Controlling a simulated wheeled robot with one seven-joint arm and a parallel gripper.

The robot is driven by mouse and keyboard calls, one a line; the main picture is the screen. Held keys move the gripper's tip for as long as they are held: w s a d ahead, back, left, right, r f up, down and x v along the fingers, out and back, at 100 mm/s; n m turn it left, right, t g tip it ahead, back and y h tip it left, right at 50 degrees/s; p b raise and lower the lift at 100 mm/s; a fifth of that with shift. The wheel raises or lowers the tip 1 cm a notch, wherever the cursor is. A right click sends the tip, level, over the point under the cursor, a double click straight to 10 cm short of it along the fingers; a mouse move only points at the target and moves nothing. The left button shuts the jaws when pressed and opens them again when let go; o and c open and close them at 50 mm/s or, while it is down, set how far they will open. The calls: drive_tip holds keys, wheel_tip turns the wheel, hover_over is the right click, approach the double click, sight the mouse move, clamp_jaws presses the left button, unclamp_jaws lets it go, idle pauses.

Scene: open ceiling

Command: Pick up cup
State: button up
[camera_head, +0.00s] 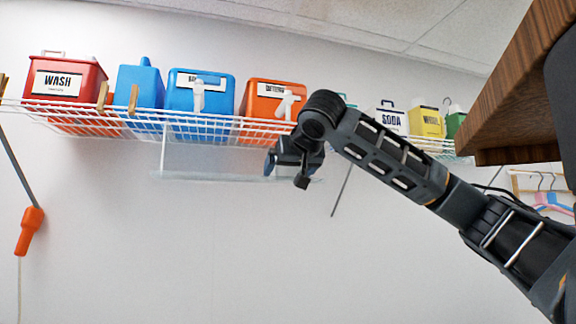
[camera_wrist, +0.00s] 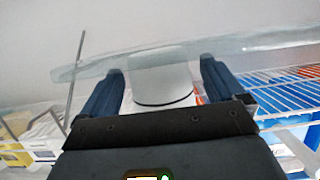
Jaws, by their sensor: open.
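A pale grey-white, rounded object that looks like the cup (camera_wrist: 160,82) shows in the wrist view, between the two blue fingers of my gripper (camera_wrist: 161,68). The fingers are open, one on each side of it, and gaps seem to remain. In the head view my gripper (camera_head: 286,172) is just under the wire rack, by a clear shelf. I cannot make out the cup there.
The clear shelf (camera_head: 215,176) hangs below the white wire rack (camera_head: 150,118). The rack holds a red WASH box (camera_head: 85,72), blue containers (camera_head: 200,82) and an orange box (camera_head: 272,95). A brown wooden edge (camera_head: 510,90) juts in at the upper right.

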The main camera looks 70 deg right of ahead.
drive_tip(key=shift+w+d+f, duration=0.2)
drive_tip(key=shift+w+d, duration=0.15)
drive_tip(key=shift+d, duration=0.05)
drive_tip(key=c, duration=1)
